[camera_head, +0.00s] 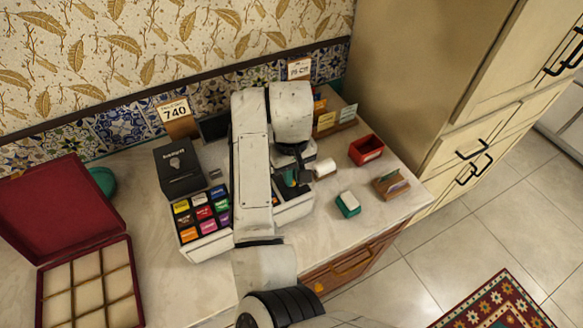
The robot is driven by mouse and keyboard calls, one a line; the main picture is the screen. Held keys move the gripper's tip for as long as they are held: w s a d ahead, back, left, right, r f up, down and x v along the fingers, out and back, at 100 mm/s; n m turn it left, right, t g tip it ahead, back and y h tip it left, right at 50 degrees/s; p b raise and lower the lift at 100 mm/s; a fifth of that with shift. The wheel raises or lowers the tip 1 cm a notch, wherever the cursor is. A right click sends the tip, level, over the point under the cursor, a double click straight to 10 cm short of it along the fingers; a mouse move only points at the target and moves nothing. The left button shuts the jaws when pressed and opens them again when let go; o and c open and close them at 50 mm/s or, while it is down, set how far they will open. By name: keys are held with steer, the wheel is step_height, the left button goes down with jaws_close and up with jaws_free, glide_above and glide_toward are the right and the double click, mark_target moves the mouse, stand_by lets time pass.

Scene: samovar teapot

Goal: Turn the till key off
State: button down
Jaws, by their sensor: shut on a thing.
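The till (204,250) stands on the counter, a pale body with several coloured keys (203,211) on its left part. My arm crosses in front of its middle and hides much of it. My gripper (293,178) points down over the right part of the till, below the wrist. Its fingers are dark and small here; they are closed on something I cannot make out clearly. The till key itself is not clearly visible, and whether it is turned cannot be told.
An open red box (42,288) with compartments lies at left. A black box (179,169) stands behind the coloured keys. A red tray (366,150), a green-and-white sponge-like block (348,204) and a wooden holder (391,185) occupy the right. A tall cabinet (418,80) bounds the counter's right.

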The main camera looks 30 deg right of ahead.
stand_by(0.5)
steer(key=c, duration=1.2)
jaws_free()
steer(key=shift+c, duration=0.2)
step_height(320, 180, up, 11)
steer(key=p, duration=0.1)
steer(key=shift+f, duration=0.1)
